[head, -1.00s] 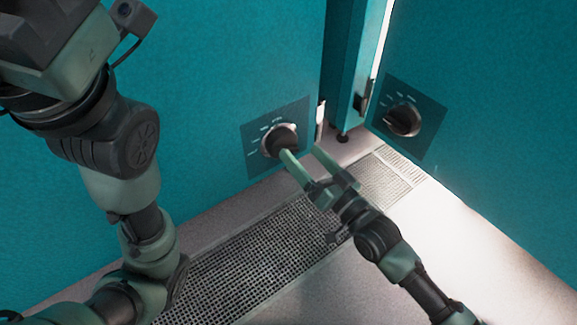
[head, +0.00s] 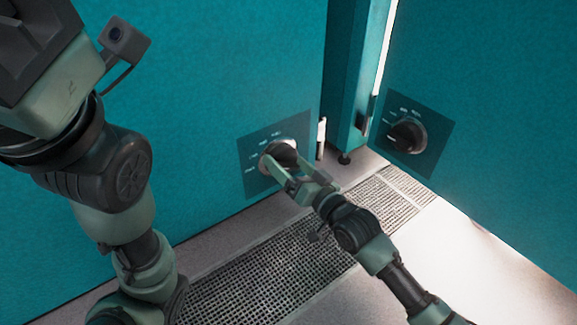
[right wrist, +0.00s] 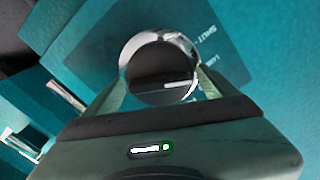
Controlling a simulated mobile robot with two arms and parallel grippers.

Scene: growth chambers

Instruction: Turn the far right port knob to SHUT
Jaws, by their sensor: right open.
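A round knob (head: 283,151) with a silver ring and dark face sits on a dark label plate (head: 256,184) on the left teal wall. My right gripper (head: 282,165) is open at this knob, its two fingers on either side of it. In the right wrist view the knob (right wrist: 160,68) lies between the fingertips (right wrist: 161,84); I cannot tell if they touch it. The word SHUT shows on the plate (right wrist: 225,50) beside it. A second, similar knob (head: 408,136) is on the right teal wall. My left arm fills the left side; its fingers are out of view.
A metal floor grating (head: 262,262) runs along the foot of the left wall. A teal post (head: 352,75) stands in the corner between the walls, beside a bright gap. The pale floor (head: 470,265) at right is clear.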

